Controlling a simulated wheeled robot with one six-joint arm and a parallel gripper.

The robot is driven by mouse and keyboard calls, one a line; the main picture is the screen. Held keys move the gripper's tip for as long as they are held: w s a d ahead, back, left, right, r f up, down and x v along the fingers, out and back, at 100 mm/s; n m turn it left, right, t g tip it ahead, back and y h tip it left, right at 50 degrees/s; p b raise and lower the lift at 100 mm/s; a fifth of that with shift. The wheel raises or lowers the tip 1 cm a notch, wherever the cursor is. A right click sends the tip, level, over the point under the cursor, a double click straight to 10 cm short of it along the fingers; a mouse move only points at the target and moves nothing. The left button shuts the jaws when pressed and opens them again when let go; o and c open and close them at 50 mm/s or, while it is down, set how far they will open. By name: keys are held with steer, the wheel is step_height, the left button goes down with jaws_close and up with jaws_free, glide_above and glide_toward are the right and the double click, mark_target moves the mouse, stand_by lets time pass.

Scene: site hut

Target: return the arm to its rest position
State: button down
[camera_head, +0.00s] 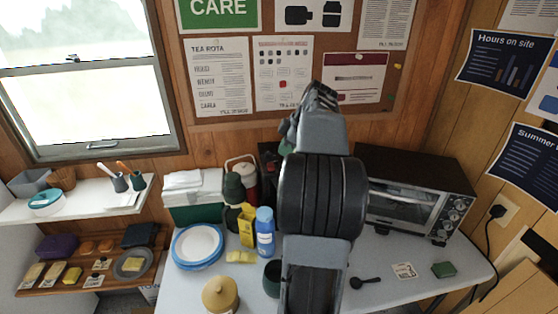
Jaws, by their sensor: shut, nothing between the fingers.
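My arm rises from the bottom centre and reaches up in front of the table. My gripper (318,96) is at its top end, raised in front of the pinboard and above the table. Its fingers are dark and partly hidden by my own arm link. It appears shut, with nothing held. The arm hides the middle of the table and part of what stands at its back.
A white shelf (85,205) stands left.

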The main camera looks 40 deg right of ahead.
steer(key=shift+v, duration=1.25)
steer(key=shift+w, duration=0.1)
steer(key=s+a+f+m+g+h, duration=0.2)
steer(key=a+f+m, duration=0.6)
steer(key=m, duration=0.4)
steer(key=s+a+f+n, duration=0.1)
steer(key=s+a+f, duration=0.1)
steer(key=a, duration=0.5)
steer(key=s+a+f+n, duration=0.1)
steer(key=s+a+f, duration=0.1)
steer(key=a, duration=0.6)
steer(key=s+a+f+n, duration=0.1)
steer(key=s+a, duration=0.1)
steer(key=a, duration=0.6)
steer(key=shift+s+f+t, duration=0.3)
steer(key=shift+f+t, duration=0.1)
steer(key=shift+a, duration=0.1)
